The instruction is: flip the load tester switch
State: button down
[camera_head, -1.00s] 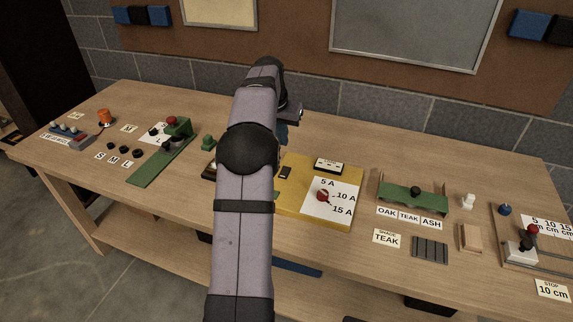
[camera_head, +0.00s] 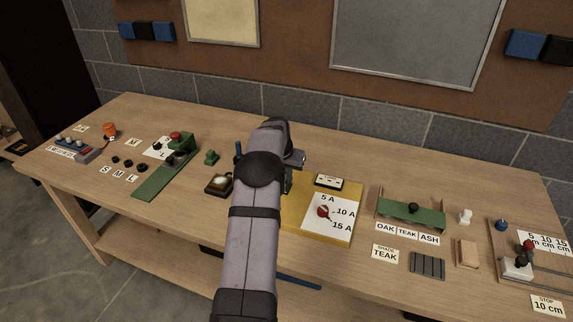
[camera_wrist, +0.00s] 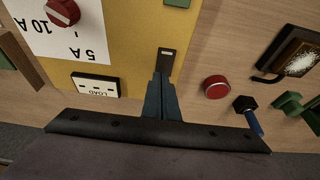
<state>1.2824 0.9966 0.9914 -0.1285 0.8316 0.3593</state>
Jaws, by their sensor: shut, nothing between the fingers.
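The load tester is a yellow panel (camera_head: 293,226) with a white dial card, a red knob (camera_head: 323,212) and a LOAD label plate (camera_head: 331,181). It also shows upside down in the wrist view (camera_wrist: 135,50). Its small dark switch (camera_wrist: 166,62) stands near the panel's edge; in the head view my arm hides it. My gripper (camera_wrist: 160,78) is shut and empty, its blue-grey fingertips at the near end of the switch. I cannot tell whether they touch it. In the head view the gripper (camera_head: 288,183) is partly hidden behind my wrist.
In the wrist view, a red button (camera_wrist: 216,87) and a blue-handled part (camera_wrist: 248,115) stand right of the fingers. A green fixture (camera_head: 412,210) stands right of the panel. A gauge-like box (camera_head: 218,184) and a green knob (camera_head: 211,157) lie left of my arm.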

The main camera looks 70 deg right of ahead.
jog(key=shift+p+x, duration=0.3)
jog(key=shift+x, duration=0.65)
jog(key=shift+a, duration=0.2)
jog(key=shift+f, duration=0.1)
